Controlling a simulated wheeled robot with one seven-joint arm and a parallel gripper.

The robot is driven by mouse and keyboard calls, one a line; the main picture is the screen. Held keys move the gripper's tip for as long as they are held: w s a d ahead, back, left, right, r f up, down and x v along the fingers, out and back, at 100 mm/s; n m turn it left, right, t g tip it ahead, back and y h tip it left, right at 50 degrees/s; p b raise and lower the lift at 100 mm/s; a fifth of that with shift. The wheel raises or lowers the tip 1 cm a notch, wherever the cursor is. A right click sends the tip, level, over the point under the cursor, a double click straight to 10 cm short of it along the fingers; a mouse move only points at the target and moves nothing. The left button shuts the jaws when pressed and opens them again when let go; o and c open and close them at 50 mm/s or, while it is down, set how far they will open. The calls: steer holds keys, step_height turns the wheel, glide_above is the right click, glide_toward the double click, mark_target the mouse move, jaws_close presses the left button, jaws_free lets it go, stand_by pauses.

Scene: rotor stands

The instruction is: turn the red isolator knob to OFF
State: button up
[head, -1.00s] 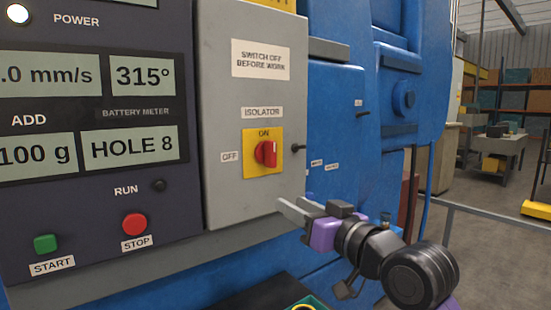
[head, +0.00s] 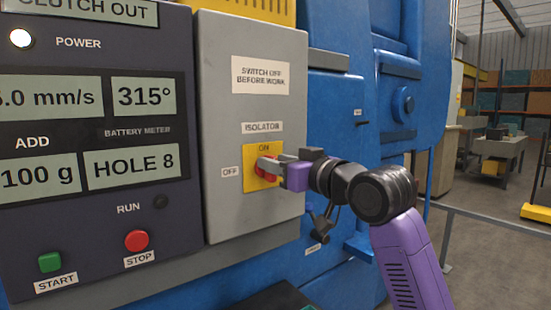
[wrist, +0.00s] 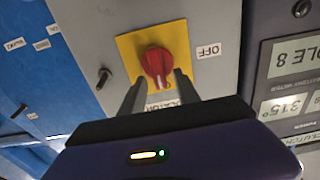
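The red isolator knob (head: 262,175) sits on a yellow plate (head: 249,155) on the grey isolator box, with ON above it and OFF to its left. My gripper (head: 269,166) is in front of the knob and partly covers it in the head view. In the wrist view, the picture is turned over, and the knob (wrist: 157,64) shows between and just beyond the two finger tips of my gripper (wrist: 160,77). The fingers are apart, one on each side; I cannot tell whether they touch it. The knob's grip runs roughly up and down, towards the ON side.
The OFF label (head: 230,172) is beside the plate. A small dark peg (wrist: 104,77) sticks out of the box's side near my gripper. The panel with a red STOP button (head: 137,240) and green START button (head: 50,262) is to the left.

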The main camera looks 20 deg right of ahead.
mark_target(268, 177)
steer(key=shift+w+a, duration=0.1)
steer(key=shift+w, duration=0.2)
jaws_close()
steer(key=shift+n, duration=0.3)
steer(key=shift+s+a+f+n+b, duration=0.1)
steer(key=shift+a+f+n+b, duration=0.25)
steer(key=shift+n+b, duration=1.8)
steer(key=shift+s+a+f+n+b, duration=0.1)
steer(key=shift+a+f+n+b, duration=0.4)
steer(key=shift+n, duration=3.1)
steer(key=shift+s+a+f+n+b, duration=0.15)
steer(key=shift+n+b, duration=1.5)
steer(key=shift+n, duration=1.2)
steer(key=shift+w+d, duration=0.1)
